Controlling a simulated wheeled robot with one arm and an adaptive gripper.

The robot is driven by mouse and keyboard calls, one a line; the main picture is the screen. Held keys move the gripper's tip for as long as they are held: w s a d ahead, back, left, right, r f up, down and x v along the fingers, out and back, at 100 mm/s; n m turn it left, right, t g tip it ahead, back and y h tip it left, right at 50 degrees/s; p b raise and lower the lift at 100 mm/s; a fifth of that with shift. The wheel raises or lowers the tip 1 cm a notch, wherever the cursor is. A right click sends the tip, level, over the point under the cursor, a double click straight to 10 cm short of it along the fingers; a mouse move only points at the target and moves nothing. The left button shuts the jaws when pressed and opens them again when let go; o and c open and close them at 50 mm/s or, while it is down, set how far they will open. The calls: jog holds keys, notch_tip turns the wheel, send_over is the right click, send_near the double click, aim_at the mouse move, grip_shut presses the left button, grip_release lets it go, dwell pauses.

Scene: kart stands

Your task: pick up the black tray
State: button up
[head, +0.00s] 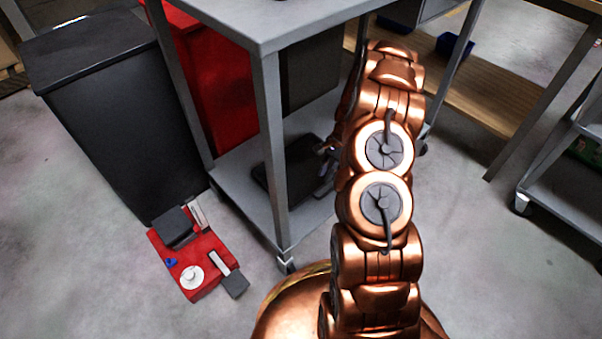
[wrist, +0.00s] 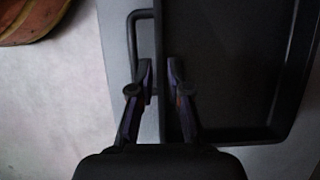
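The black tray (head: 268,182) lies on the lower shelf of the grey cart, partly hidden by a cart leg. In the wrist view the tray (wrist: 222,75) fills the right side, with a raised rim and a dark loop handle (wrist: 132,45) at its left edge. My gripper (wrist: 160,68) is open. Its left finger is over the lower end of the loop and its right finger is over the tray's inner side, so the left rim shows between them. I cannot tell whether the fingers touch it. In the head view my arm and the cart mostly hide the gripper.
The cart's upper shelf (head: 262,18) is above the tray, and its front leg (head: 270,150) stands close. A black bin (head: 110,110) and a red bin (head: 215,100) stand at left. A red case (head: 205,250) lies on the floor.

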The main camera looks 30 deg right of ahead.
jog(key=shift+b+x, duration=1.5)
jog(key=shift+x, duration=1.2)
jog(key=shift+w, duration=0.15)
jog(key=shift+r, duration=0.1)
grip_shut()
